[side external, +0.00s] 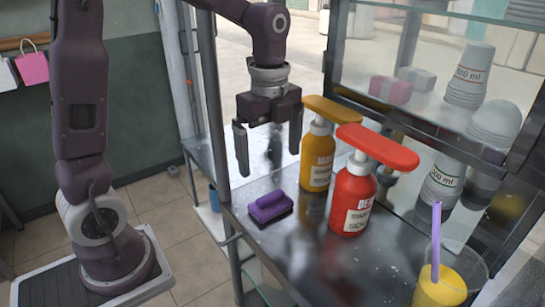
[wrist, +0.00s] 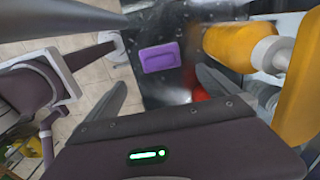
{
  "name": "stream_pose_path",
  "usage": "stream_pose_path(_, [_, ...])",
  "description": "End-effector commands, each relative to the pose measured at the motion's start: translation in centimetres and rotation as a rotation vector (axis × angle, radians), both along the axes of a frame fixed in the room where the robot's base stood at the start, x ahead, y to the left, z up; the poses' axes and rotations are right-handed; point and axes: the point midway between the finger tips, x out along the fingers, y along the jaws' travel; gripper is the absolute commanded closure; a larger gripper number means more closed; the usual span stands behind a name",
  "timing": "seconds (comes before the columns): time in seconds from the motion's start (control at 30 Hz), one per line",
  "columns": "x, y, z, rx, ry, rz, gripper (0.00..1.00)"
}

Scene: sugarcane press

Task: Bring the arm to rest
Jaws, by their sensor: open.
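My gripper (side external: 268,150) hangs above the back end of the metal counter (side external: 290,245), fingers pointing down, spread apart with nothing between them. In the wrist view my gripper (wrist: 160,90) shows its two fingers wide apart. A purple sponge or brush (side external: 270,206) lies on the counter below and in front of the gripper, apart from it. The purple block also shows in the wrist view (wrist: 159,58). A yellow pump bottle (side external: 317,160) stands upright close to the right of the gripper. A red pump bottle (side external: 352,195) stands nearer the camera.
A cup with yellow drink and a purple straw (side external: 440,285) stands at the front right. Stacked cups (side external: 468,75) sit behind the glass on the right. A metal post (side external: 212,100) rises left of the gripper. The counter front is clear.

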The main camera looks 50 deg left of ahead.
Motion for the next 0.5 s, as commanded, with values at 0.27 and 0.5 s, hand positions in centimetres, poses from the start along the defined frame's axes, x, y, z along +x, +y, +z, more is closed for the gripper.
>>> stream_pose_path(0.27, [-9.5,-3.0,5.9,-0.097,-0.248,0.697,0.0])
stream_pose_path(0.5, [-16.4,-2.9,5.4,-0.34,-0.378,1.418,0.0])
